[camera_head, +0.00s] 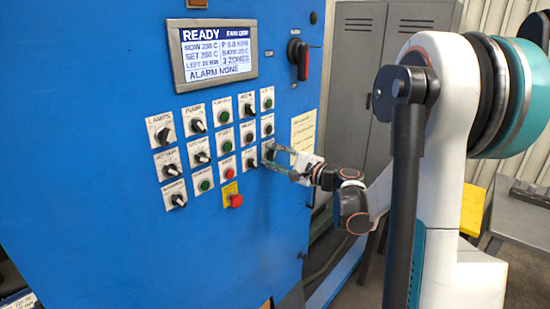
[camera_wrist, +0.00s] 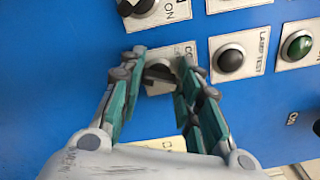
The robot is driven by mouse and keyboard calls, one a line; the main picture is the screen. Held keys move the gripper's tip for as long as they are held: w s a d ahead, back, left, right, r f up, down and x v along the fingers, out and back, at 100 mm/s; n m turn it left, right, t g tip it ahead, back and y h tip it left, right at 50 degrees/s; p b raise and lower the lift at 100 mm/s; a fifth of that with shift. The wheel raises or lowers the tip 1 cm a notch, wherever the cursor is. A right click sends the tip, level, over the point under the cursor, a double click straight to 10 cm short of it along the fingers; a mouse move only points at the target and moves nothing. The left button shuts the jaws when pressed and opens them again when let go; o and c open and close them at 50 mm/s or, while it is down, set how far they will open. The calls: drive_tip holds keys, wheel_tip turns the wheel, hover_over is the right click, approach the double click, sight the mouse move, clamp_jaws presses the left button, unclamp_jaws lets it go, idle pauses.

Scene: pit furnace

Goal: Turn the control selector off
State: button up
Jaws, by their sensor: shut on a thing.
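The control selector (camera_wrist: 158,74) is a dark knob on a white plate; in the wrist view its label shows only "CO" and part of "ON", the rest hidden by my fingers. My gripper (camera_wrist: 157,72) is shut on this knob, one teal-padded finger on each side. In the head view my gripper (camera_head: 271,154) reaches from the right to the selector plate at the right end of the lower button rows. The knob is mostly hidden there, and its exact pointing is hard to tell.
The blue cabinet panel (camera_head: 100,225) carries several other selectors and buttons close by, including the lamp test button (camera_wrist: 231,60), a green button (camera_wrist: 300,46) and a red button (camera_head: 236,200). The screen (camera_head: 215,50) reads READY. Grey lockers (camera_head: 358,75) stand behind.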

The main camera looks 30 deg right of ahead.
drive_tip(key=n, duration=0.2)
drive_tip(key=n+b, duration=0.1)
drive_tip(key=n, duration=0.2)
drive_tip(key=shift+f+n+b, duration=0.2)
drive_tip(key=shift+n+b, duration=0.1)
drive_tip(key=n+b, duration=0.1)
drive_tip(key=n, duration=0.4)
drive_tip(key=shift+o, duration=0.2)
drive_tip(key=shift+n, duration=0.4)
drive_tip(key=o, duration=1)
drive_tip(key=shift+o, duration=0.2)
drive_tip(key=v, duration=1.2)
